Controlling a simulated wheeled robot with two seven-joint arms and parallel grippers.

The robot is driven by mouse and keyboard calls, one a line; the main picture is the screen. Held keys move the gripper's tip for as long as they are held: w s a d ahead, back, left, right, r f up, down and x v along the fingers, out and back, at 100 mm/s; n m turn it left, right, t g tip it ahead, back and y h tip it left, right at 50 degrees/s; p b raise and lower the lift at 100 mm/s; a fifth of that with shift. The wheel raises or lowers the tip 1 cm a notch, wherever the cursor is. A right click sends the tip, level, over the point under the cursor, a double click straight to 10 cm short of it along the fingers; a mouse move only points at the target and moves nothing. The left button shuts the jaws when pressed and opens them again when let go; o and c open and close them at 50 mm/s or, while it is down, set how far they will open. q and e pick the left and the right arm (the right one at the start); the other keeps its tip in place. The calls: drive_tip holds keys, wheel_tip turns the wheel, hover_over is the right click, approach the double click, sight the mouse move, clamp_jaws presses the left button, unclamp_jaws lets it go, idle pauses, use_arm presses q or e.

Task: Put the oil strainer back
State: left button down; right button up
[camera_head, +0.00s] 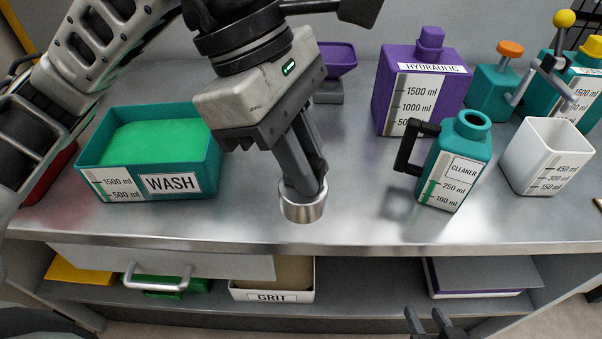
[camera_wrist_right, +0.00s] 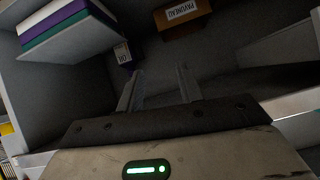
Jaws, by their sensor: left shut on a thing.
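A small round shiny metal piece (camera_head: 303,210), which looks like the oil strainer, is at the front middle of the metal bench. My left gripper (camera_head: 308,186) points down and is shut on it. The fingers cover part of its top, and I cannot tell whether its base touches the bench. My right gripper (camera_head: 430,322) is low, in front of the bench, with its two fingers apart. The right wrist view shows these fingers (camera_wrist_right: 158,88) open and empty.
A teal WASH tub (camera_head: 210,182) with green liquid stands left of the left gripper. A teal CLEANER jug (camera_head: 470,155), purple HYDRAULIC can (camera_head: 435,85) and white measuring cup (camera_head: 530,175) stand right. A purple funnel-like piece (camera_head: 340,62) is behind. The shelf below holds a GRIT box (camera_head: 272,296).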

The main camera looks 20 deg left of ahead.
use_arm(q)
drive_tip(key=w+a+f, duration=0.1)
drive_tip(key=w+f, duration=0.3)
drive_tip(key=w+a+f+p, duration=0.1)
drive_tip(key=w+a+f, duration=0.1)
drive_tip(key=w+f, duration=0.2)
drive_tip(key=w+a+f, duration=0.1)
drive_tip(key=w+f, duration=0.3)
drive_tip(key=shift+w+a+f+p, duration=0.15)
drive_tip(key=shift+f+p, duration=0.15)
drive_tip(key=shift+p, duration=0.05)
use_arm(e)
drive_tip(key=shift+s+d, duration=0.15)
